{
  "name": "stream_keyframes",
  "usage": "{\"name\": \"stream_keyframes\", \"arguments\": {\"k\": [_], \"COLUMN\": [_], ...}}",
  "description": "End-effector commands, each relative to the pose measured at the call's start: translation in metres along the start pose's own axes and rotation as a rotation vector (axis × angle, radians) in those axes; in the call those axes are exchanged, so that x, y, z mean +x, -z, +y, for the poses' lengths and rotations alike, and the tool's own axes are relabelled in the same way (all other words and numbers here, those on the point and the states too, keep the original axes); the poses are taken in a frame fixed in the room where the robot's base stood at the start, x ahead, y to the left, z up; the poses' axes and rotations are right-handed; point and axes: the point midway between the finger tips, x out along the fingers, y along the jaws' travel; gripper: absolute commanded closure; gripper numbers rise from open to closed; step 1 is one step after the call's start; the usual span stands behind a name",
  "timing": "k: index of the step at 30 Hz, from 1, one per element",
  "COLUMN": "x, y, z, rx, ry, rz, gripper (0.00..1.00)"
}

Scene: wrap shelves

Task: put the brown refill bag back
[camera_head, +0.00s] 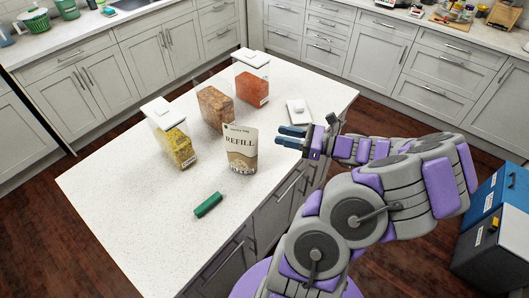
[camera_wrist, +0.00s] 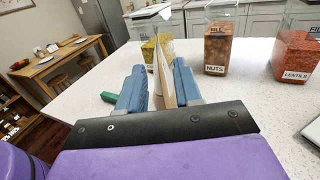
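The brown refill bag (camera_head: 239,158), printed REFILL, stands upright on the white island counter. My gripper (camera_head: 290,137) is just right of it in the head view, with its two blue fingers pointing at the bag. A gap shows between fingertips and bag there. In the wrist view the bag (camera_wrist: 164,78) appears nearly edge-on between the spread fingers of my gripper (camera_wrist: 160,82). The fingers are open; I cannot tell whether either touches the bag.
On the island (camera_head: 120,190) stand a yellow-filled container (camera_head: 180,147), a nuts container (camera_head: 215,106) and a lentils container (camera_head: 252,80). A white lid-like piece (camera_head: 298,112) lies right. A green cylinder (camera_head: 208,205) lies in front. The front left counter is clear.

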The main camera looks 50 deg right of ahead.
Motion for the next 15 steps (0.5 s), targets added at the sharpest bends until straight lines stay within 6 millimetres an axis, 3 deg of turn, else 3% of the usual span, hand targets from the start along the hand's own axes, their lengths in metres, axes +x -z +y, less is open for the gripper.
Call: {"name": "stream_keyframes", "arguments": {"k": [4, 8, 11, 15], "x": [0.006, 0.041, 0.080, 0.128], "y": [-0.003, -0.017, -0.033, -0.048], "z": [0.004, 0.030, 0.070, 0.145], "rx": [-0.014, -0.095, -0.208, -0.412], "ry": [-0.023, -0.149, -0.319, -0.609], "rz": [0.007, 0.047, 0.095, 0.172], "gripper": [0.66, 0.66, 0.66, 0.66]}}
